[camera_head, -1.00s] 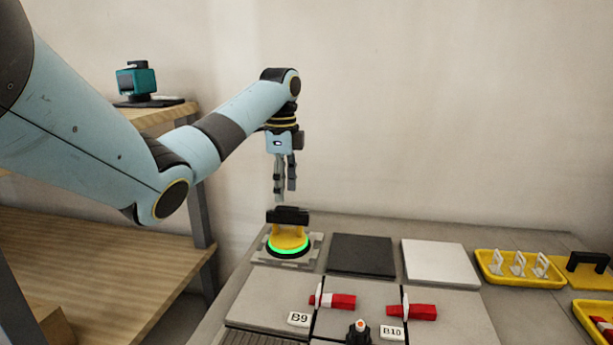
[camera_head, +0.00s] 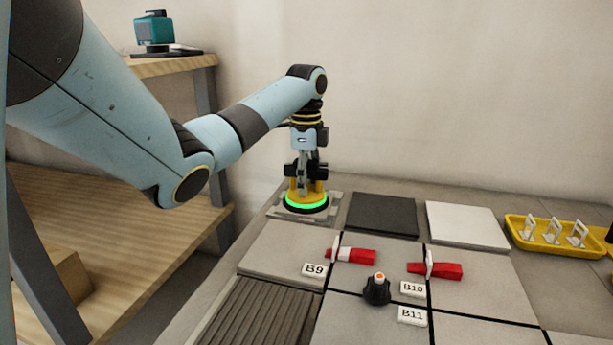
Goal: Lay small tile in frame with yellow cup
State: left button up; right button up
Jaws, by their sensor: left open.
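The yellow suction cup (camera_head: 316,188) with a black handle and a glowing green ring stands on a small grey tile or plate (camera_head: 335,211) at the back left of the bench. My left gripper (camera_head: 305,180) points down at the cup's handle, its fingers open around or just in front of it; I cannot tell whether they touch it. A dark square tile (camera_head: 383,214) and a white square tile (camera_head: 467,226) lie to the right of the cup. I cannot make out a distinct frame. My right gripper is out of view.
Large grey tiles (camera_head: 281,251) carry red-and-white clips (camera_head: 352,255), a black knob (camera_head: 377,290) and labels B9, B10, B11. A ribbed grey panel (camera_head: 258,318) lies in front. A yellow tray (camera_head: 553,248) with white clips is right. A wooden shelf (camera_head: 110,240) stands left.

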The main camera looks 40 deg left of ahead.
pick_arm(q)
grip_shut()
dwell(0.4)
dwell(0.8)
jog(key=c, duration=0.9)
grip_release()
jog(key=o, duration=0.6)
